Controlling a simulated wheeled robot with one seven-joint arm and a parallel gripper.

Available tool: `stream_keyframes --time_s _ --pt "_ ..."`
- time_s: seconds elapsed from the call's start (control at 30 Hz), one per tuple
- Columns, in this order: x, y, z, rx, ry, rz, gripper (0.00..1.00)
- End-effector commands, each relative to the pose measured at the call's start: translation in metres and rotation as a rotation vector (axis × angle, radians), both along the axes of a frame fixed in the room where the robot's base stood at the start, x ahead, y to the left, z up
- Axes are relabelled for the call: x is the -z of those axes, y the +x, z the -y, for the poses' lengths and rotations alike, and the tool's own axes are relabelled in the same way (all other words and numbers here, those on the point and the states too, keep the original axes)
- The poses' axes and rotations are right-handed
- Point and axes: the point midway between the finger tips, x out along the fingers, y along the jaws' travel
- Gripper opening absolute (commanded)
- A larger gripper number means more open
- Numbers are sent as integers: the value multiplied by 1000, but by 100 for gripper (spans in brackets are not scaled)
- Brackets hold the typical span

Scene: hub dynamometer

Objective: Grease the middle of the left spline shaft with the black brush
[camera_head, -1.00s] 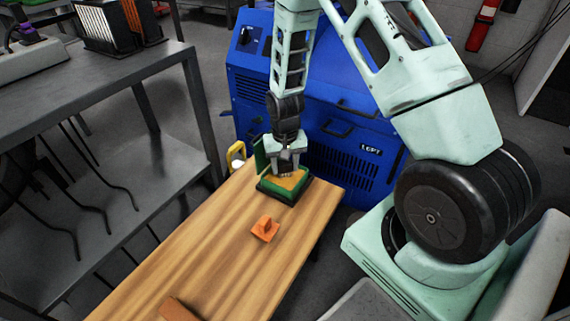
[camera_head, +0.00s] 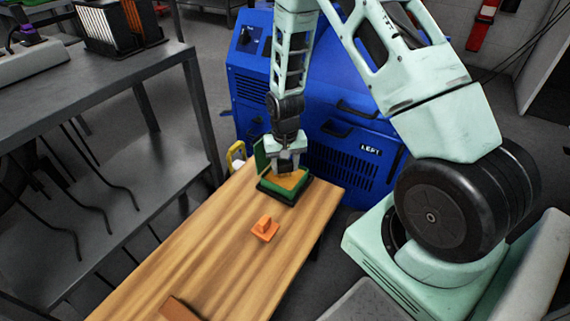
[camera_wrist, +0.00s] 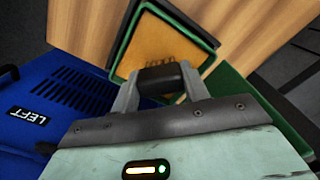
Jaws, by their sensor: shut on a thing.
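My gripper (camera_head: 287,167) is shut on the black brush and points down over an open green grease tin (camera_head: 280,197) at the far end of the wooden bench. I cannot tell whether the bristles touch the grease. The tin's green lid (camera_head: 261,157) stands open on its left side. The blue machine (camera_head: 340,165) behind the bench carries a label reading LEFT. I cannot make out a spline shaft in either view.
An orange block with a raised grip (camera_head: 265,229) sits mid-bench, and a brown piece (camera_head: 180,309) lies at the near end. The wooden bench (camera_head: 215,245) is otherwise clear. A dark metal table (camera_head: 100,90) stands left, and something yellow (camera_head: 236,152) is beyond the bench.

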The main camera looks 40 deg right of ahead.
Motion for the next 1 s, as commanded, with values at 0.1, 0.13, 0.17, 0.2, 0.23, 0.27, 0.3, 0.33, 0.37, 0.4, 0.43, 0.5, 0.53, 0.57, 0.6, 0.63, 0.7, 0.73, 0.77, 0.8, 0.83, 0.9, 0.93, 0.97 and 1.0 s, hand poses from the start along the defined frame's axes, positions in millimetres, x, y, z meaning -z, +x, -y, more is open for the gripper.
stream_keyframes --time_s 0.1,0.13,0.17,0.2,0.23,0.27,0.3,0.33,0.37,0.4,0.43,0.5,0.53,0.57,0.6,0.63,0.7,0.73,0.77,0.8,0.83,0.9,0.93,0.97,1.0 --pt "1 0 0 0 0 0 27" --pt "1 0 0 0 0 0 27" --pt "1 0 0 0 0 0 27" --pt "1 0 0 0 0 0 27" --pt "2 0 0 0 0 0 27" --pt "2 0 0 0 0 0 27" --pt "2 0 0 0 0 0 27" --pt "2 0 0 0 0 0 27" --pt "2 0 0 0 0 0 27" --pt "2 0 0 0 0 0 27" --pt "2 0 0 0 0 0 27" --pt "0 0 0 0 0 0 27" --pt "-1 0 0 0 0 0 27" --pt "-3 0 0 0 0 0 27" --pt "-5 0 0 0 0 0 27" --pt "-8 0 0 0 0 0 27" --pt "-14 0 0 0 0 0 27" --pt "-16 0 0 0 0 0 27" --pt "-19 0 0 0 0 0 27" --pt "-22 0 0 0 0 0 27" --pt "-24 0 0 0 0 0 27" --pt "-30 0 0 0 0 0 27" --pt "-32 0 0 0 0 0 27" --pt "-34 0 0 0 0 0 27" --pt "-37 0 0 0 0 0 27"
